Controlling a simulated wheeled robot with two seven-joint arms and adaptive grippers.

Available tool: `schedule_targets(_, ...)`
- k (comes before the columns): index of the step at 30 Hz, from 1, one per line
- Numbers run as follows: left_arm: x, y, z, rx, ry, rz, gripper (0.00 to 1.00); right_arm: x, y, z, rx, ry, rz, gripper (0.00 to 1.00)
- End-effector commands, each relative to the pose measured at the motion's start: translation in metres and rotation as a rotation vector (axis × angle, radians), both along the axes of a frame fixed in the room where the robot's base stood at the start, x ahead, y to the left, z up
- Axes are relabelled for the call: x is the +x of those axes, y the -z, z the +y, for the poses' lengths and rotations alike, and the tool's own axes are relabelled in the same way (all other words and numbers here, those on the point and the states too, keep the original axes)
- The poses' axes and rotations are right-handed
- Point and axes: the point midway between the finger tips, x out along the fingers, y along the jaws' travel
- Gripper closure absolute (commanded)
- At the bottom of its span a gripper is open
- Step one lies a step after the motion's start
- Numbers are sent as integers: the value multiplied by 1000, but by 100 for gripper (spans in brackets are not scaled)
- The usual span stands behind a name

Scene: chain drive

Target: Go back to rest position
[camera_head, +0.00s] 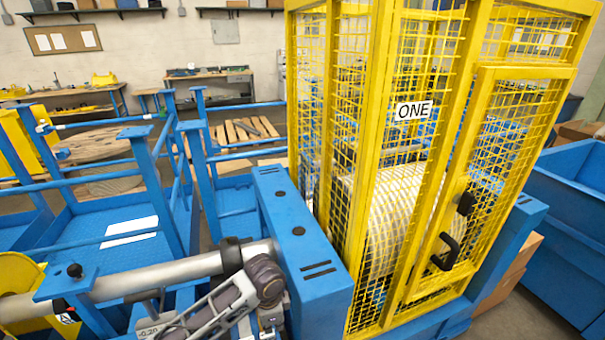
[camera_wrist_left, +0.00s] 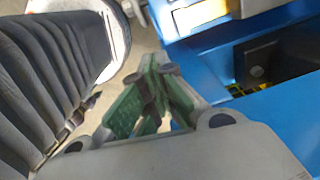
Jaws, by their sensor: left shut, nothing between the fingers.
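My left gripper (camera_wrist_left: 158,78) shows in the left wrist view with its green-padded fingers together and nothing between them. In the head view my left arm reaches in at the bottom, beside a blue housing, and its fingers cannot be made out clearly. A blue surface and a dark recess lie to the right of the fingers in the wrist view. My right gripper is not in view.
A yellow mesh cage (camera_head: 335,140) labelled ONE encloses a pale drum (camera_head: 395,215); its door has black handles (camera_head: 446,252). A blue housing (camera_head: 297,235) stands beside my arm. Blue railings (camera_head: 150,180) fill the left, and a blue bin (camera_head: 570,240) stands right.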

Motion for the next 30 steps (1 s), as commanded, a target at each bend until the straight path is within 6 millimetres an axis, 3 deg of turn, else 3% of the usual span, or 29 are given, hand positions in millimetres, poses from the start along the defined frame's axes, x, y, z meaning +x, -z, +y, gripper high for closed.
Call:
schedule_targets(14, -31, -4, -19, -166, -204, -47, 100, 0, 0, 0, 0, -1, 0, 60)
schedule_targets(23, -46, -7, -11, -239, -369, -74, 100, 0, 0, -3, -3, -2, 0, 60)
schedule_targets(30, -57, -8, 6, -277, -515, -96, 100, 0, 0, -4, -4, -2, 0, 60)
